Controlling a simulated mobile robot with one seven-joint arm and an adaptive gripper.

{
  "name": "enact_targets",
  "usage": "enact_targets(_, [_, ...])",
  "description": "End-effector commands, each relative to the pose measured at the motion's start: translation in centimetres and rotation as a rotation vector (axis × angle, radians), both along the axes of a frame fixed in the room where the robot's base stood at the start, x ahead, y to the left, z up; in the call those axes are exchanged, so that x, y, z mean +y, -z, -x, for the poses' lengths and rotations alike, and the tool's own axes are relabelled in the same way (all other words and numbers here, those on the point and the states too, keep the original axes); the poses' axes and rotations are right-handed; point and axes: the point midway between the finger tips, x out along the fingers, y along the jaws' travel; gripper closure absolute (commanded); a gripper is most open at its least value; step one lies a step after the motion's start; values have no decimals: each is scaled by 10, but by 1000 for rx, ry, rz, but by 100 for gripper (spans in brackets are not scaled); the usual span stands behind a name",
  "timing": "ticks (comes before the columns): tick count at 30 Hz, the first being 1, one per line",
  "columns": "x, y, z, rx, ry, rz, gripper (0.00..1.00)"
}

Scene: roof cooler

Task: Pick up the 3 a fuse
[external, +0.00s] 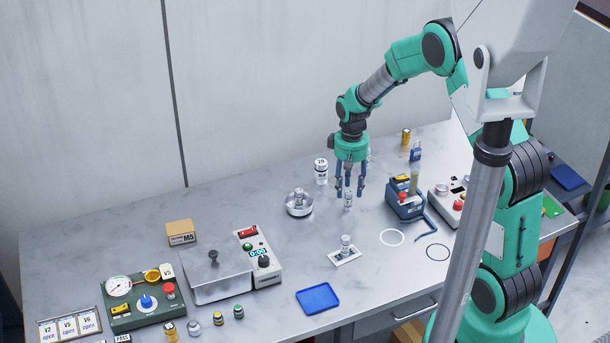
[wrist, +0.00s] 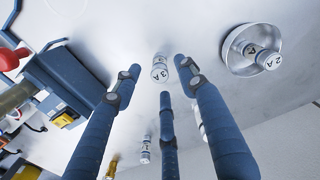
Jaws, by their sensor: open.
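The 3 A fuse (wrist: 159,68) is a small silver-white cylinder with its "3 A" label facing the wrist camera. It stands on the grey table directly below my gripper in the external view (external: 348,201). My gripper (external: 350,192) has blue fingers and points straight down, open and empty. In the wrist view the fingertips of my gripper (wrist: 160,76) are spread around the fuse, with visible gaps. I cannot tell how far the tips are above the table.
A metal bowl (external: 299,210) holding the 2 A fuse (wrist: 263,58) stands left of my gripper. A blue device (external: 405,205) stands to the right. A larger white cylinder (external: 321,176) stands behind. A small cylinder (external: 346,243) stands on a white card in front.

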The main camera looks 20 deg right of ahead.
Motion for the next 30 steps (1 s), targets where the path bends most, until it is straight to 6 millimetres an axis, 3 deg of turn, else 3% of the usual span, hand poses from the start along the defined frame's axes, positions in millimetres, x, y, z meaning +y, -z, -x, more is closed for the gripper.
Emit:
enact_targets(3, [0, 17, 1, 3, 0, 1, 58])
enact_targets(9, [0, 31, 0, 1, 0, 0, 58])
enact_targets(26, [0, 32, 0, 1, 0, 0, 58])
enact_targets(30, [0, 32, 0, 1, 0, 0, 82])
